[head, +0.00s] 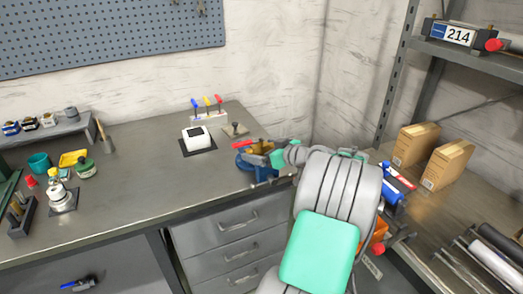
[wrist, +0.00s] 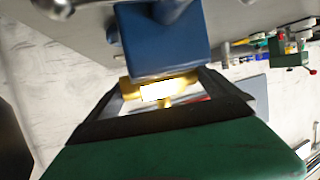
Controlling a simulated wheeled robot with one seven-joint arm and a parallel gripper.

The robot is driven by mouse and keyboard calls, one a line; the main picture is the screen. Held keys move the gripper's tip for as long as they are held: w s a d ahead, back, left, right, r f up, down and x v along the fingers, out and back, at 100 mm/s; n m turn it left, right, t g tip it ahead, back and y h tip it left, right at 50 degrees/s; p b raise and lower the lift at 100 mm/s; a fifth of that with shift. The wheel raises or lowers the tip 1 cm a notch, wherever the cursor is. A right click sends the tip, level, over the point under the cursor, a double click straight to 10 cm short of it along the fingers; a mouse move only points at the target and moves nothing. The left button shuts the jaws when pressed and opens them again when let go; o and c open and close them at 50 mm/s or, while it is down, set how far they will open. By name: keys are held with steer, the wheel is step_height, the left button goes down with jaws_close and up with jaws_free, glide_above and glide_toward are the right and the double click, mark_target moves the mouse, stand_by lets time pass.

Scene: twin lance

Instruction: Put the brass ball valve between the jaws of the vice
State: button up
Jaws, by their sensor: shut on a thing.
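The brass ball valve (head: 262,147) shows in the head view at the top of the blue vice (head: 247,165), with a red lever pointing left. In the wrist view the brass valve (wrist: 158,88) lies between my dark fingers, brightly lit, against the near side of the blue vice body (wrist: 165,42). My gripper (wrist: 165,98) is shut on the valve; in the head view my gripper (head: 277,157) reaches in from the right. The vice jaws are largely hidden, so I cannot tell whether the valve sits between them or just above.
The vice stands near the bench's (head: 140,190) right front edge. A white device (head: 197,138) on a dark mat is to its left, and a rack of coloured-handled tools (head: 207,108) is behind. A shelf with cardboard boxes (head: 447,163) is on the right. The middle of the bench is clear.

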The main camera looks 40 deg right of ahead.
steer(key=shift+f+b, duration=0.2)
steer(key=shift+b, duration=0.1)
steer(key=o, duration=1.6)
steer(key=shift+c, duration=0.2)
steer(key=shift+r+p, duration=0.25)
steer(key=shift+p, duration=0.05)
steer(key=v, duration=1.2)
steer(key=shift+b, duration=0.4)
